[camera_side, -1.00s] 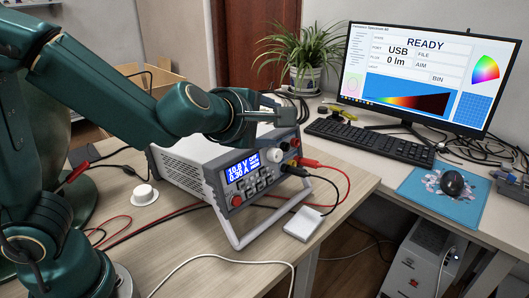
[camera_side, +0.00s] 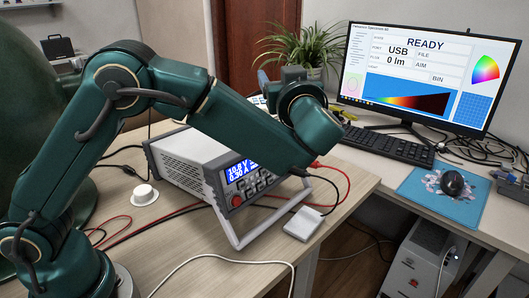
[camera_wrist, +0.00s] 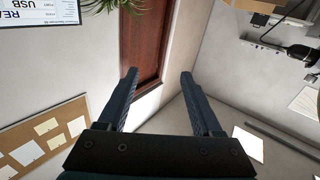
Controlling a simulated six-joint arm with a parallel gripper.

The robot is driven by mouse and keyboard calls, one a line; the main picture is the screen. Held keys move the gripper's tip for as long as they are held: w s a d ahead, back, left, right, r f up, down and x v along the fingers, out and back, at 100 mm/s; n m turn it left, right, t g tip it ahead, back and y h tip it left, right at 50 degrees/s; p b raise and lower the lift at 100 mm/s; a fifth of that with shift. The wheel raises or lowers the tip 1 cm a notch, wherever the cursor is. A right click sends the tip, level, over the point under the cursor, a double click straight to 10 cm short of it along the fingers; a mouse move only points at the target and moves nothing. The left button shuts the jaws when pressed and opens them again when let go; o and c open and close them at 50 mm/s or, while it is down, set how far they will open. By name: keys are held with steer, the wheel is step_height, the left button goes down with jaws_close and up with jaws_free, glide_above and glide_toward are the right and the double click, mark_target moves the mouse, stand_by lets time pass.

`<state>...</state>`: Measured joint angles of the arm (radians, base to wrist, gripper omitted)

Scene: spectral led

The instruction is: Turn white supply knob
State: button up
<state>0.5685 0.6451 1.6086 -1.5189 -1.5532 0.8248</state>
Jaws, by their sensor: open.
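The power supply (camera_side: 192,160) stands on the wooden table in the side view, with a grey case and a lit blue display (camera_side: 240,170). My arm crosses in front of the right part of its front panel, so the white knob there is hidden. A red knob (camera_side: 236,200) shows at the panel's lower left. My gripper (camera_wrist: 158,76) is open and empty in the wrist view, its fingers pointing at the wall and the brown door (camera_wrist: 148,45). In the side view it is mostly hidden behind my wrist, above and behind the supply.
A white round piece (camera_side: 144,194) lies on the table left of the supply. Red and black leads run from the supply. A white square block (camera_side: 303,223) sits at the table's right edge. A plant (camera_side: 303,45), monitor (camera_side: 420,75) and keyboard (camera_side: 370,142) stand behind.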

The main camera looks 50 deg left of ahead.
steer(key=s+d+f+m+g+y, duration=0.15)
steer(key=d+f+m, duration=0.25)
steer(key=f, duration=0.5)
steer(key=s+d+f+m+y, duration=0.3)
steer(key=d+f+m, duration=0.1)
steer(key=f, duration=0.5)
steer(key=shift+x, duration=2.7)
steer(key=shift+f, duration=0.1)
jaws_close()
